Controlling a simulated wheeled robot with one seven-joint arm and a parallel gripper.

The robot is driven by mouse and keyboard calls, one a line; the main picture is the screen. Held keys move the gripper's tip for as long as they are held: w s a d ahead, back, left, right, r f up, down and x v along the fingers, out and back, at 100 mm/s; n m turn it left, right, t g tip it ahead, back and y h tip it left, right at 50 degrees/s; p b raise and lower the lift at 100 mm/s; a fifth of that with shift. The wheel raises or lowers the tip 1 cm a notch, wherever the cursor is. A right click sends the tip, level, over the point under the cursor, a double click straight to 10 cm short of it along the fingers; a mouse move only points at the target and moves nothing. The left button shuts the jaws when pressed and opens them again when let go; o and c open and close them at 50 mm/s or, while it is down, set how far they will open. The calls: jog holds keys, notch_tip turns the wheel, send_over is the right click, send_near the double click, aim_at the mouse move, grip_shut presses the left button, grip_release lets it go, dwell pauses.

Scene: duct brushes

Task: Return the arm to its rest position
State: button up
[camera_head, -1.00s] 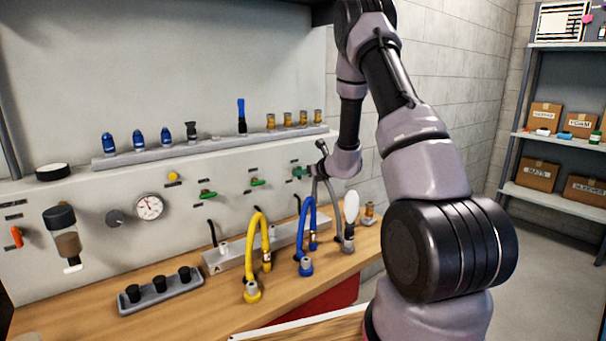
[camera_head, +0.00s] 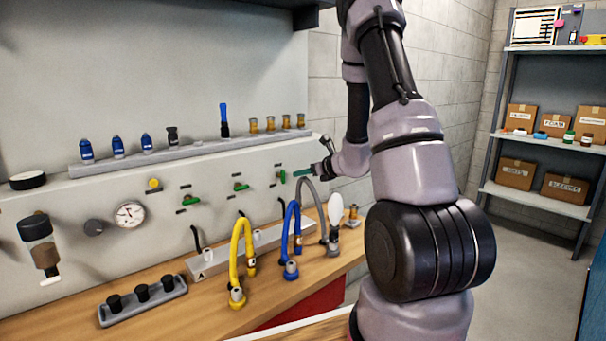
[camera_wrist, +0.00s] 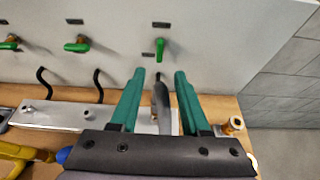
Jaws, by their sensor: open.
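My gripper (camera_head: 303,172) is at the right end of the wall panel, its green fingers pointing toward the panel. In the wrist view my gripper (camera_wrist: 158,80) is open, with its two green fingers apart. A dark grey hose (camera_wrist: 162,108) shows in the gap between the fingers; I cannot tell whether it touches them. The green valve handle (camera_wrist: 160,48) lies just beyond the fingertips on the panel. In the head view the grey hose (camera_head: 318,196) arches below my gripper. My arm rises at the right and bends down to the panel.
A yellow hose (camera_head: 237,262) and a blue hose (camera_head: 287,240) stand on the wooden bench. A white-headed brush (camera_head: 333,212) stands beside the grey hose. A ledge (camera_head: 190,152) above holds several blue and brass fittings. A shelf with boxes (camera_head: 515,173) is at the right; the floor before it is clear.

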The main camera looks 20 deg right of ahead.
jog(key=s+a+r+n+g+y, duration=0.5)
jog(key=s+a+r+n+g, duration=0.1)
jog(key=s+a+r+n, duration=1)
jog(key=s+d+r+n+h, duration=0.3)
jog(key=s+n, duration=0.3)
jog(key=s, duration=0.2)
jog(key=s+d+r+n+h, duration=0.3)
jog(key=s+n, duration=0.3)
jog(key=s, duration=0.3)
jog(key=shift+d+r+t+h, duration=0.35)
jog(key=shift+d+h, duration=0.3)
jog(key=shift+h, duration=0.25)
dwell(0.7)
